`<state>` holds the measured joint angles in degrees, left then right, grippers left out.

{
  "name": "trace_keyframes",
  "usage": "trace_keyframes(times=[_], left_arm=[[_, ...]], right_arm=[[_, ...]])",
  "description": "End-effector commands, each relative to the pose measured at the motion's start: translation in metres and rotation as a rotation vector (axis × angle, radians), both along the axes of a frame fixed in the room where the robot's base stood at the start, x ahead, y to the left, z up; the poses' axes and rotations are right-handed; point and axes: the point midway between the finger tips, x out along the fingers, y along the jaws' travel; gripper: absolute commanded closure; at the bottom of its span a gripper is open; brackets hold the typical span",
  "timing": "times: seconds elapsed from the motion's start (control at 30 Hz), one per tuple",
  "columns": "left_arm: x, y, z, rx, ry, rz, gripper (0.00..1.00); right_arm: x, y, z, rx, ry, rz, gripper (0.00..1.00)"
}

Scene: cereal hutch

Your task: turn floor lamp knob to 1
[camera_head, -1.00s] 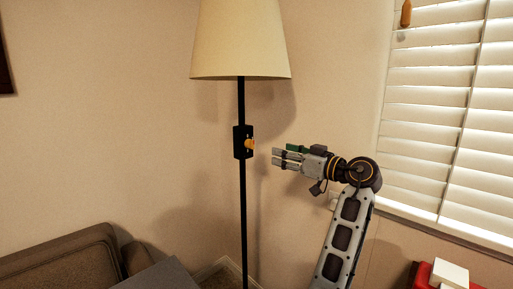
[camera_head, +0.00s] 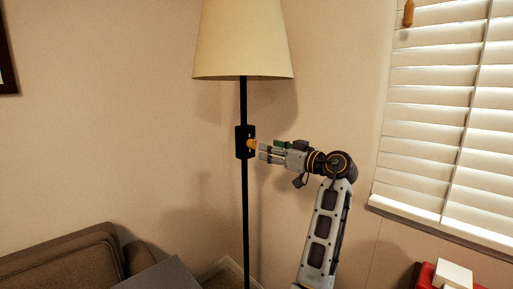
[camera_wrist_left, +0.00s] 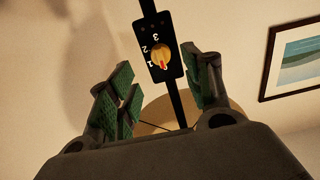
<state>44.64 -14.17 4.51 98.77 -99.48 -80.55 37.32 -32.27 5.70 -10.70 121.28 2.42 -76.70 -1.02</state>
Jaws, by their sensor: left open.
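The floor lamp has a cream shade (camera_head: 243,40) and a thin black pole (camera_head: 245,215). A black switch box (camera_head: 240,142) on the pole carries an orange-yellow knob (camera_head: 251,144). In the left wrist view the knob (camera_wrist_left: 160,55) sits among the white marks 1, 2 and 3, with a further, unclear mark at its lower right. Its red pointer mark is at the knob's lower side, to the right of the 1. My left gripper (camera_head: 262,151) is open, with green-padded fingers (camera_wrist_left: 164,78) either side of the knob's line. Contact with the knob cannot be told. My right gripper is not in view.
A brown sofa (camera_head: 75,262) and a grey surface (camera_head: 165,275) lie at the lower left. A window with white blinds (camera_head: 440,110) is on the right. A red item (camera_head: 424,276) with a white block (camera_head: 453,272) is at the lower right. A framed picture (camera_wrist_left: 294,62) hangs on the wall.

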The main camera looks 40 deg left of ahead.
Motion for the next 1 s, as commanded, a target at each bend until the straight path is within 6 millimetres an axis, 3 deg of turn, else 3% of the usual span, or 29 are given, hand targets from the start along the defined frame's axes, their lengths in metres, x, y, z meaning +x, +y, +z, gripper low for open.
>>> trace_keyframes(times=[0.5,1.0], left_arm=[[0.005,0.064,0.000,0.000,0.000,0.001,0.50],[0.007,0.075,0.000,0.000,-0.001,0.000,0.50]], right_arm=[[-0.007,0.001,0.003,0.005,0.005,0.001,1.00],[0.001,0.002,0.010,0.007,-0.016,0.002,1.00]])
